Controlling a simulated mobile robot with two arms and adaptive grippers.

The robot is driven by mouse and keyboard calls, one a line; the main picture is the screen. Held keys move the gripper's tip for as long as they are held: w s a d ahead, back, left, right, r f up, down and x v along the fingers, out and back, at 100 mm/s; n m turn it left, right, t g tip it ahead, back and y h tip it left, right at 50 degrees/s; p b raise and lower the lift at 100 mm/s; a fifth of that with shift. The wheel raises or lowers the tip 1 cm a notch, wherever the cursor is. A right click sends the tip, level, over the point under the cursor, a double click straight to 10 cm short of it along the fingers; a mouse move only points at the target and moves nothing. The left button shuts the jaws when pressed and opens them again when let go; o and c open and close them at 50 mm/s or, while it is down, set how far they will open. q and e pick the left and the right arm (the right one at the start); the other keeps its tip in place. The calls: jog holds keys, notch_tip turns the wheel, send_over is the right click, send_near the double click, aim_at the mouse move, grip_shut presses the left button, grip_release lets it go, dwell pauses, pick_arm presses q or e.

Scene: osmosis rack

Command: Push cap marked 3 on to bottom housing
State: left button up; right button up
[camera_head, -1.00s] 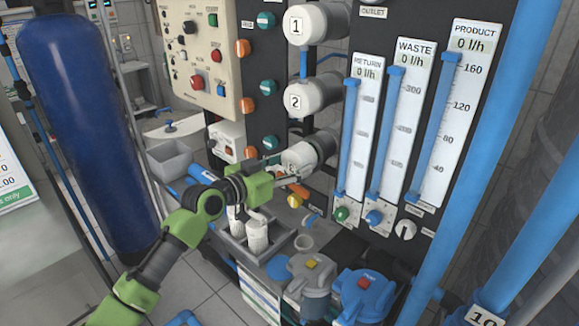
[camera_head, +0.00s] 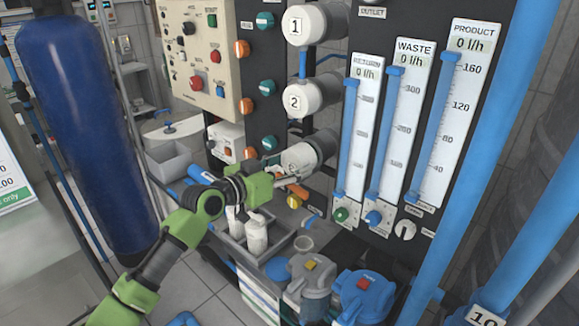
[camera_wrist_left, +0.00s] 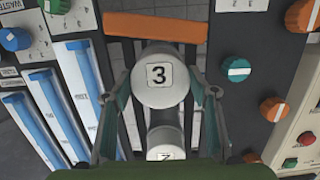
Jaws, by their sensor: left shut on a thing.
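The white cap marked 3 (camera_wrist_left: 158,78) sits between the fingers of my left gripper (camera_wrist_left: 158,95) in the left wrist view, and the gripper is shut on it. In the head view the cap (camera_head: 301,157) is at the front of the lowest of three white housings on the dark rack. My left gripper (camera_head: 289,178) reaches it from the left, with a finger at its lower side. The cap looks in line with the bottom housing (camera_head: 321,144). Whether a gap is left between them cannot be told. My right gripper is not in view.
Housings marked 1 (camera_head: 310,24) and 2 (camera_head: 312,92) are above. Flow meters (camera_head: 358,130) stand to the right. A grey tray (camera_head: 262,258) with white bottles (camera_head: 256,233) and blue-lidded pump (camera_head: 367,292) are below. Orange and teal knobs (camera_head: 269,143) line the left panel.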

pick_arm(q)
jog(key=shift+w+d+b, duration=0.3)
jog(key=shift+w+d, duration=0.1)
jog(key=o, duration=1.2)
